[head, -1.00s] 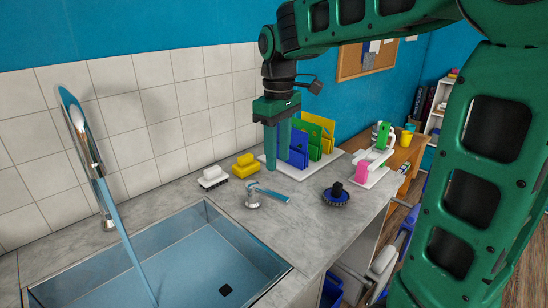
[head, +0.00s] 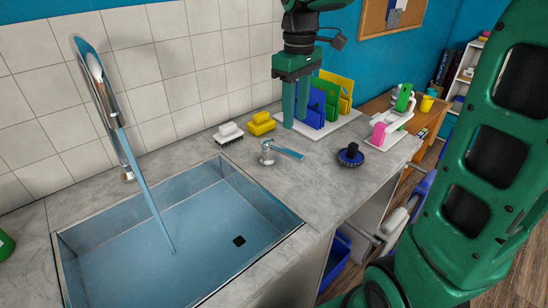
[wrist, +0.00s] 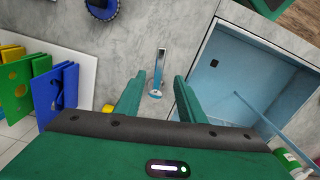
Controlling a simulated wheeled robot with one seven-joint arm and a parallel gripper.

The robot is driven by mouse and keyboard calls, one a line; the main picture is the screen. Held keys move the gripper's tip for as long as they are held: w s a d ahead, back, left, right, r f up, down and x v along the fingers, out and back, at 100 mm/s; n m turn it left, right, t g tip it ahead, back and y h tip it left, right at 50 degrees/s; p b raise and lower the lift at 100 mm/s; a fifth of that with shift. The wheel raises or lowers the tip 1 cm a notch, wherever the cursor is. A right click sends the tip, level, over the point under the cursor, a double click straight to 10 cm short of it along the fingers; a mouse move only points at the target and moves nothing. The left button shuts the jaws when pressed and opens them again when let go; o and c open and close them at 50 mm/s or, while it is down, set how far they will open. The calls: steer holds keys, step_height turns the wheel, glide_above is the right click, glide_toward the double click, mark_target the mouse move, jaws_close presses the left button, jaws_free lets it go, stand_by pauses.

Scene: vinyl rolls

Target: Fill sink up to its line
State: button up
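The steel sink (head: 70,250) is set in the counter, and its walls show in the wrist view (wrist: 208,62). A blue water stream (head: 147,195) runs from the tall curved faucet (head: 92,75) into it. The basin looks bluish with the dark drain (head: 239,240) visible; I cannot make out a fill line or the water level. The tap lever (head: 284,152) has a blue handle and points right, away from the sink. My gripper (head: 295,122) is open and empty, pointing down over the counter. In the wrist view the lever (wrist: 158,75) shows between the fingers (wrist: 158,95), apart from them.
A white brush (head: 228,133) and yellow brush (head: 261,124) stand by the tiled wall. A rack with blue, green and yellow boards (head: 335,95) is behind my gripper. A round blue brush (head: 350,155) lies right of the lever. Bare counter (head: 310,190) lies in front of the lever.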

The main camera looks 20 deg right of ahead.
mark_target(293, 153)
step_height(293, 153, down, 10)
steer(key=shift+f, duration=0.25)
stand_by(0.4)
jaws_close()
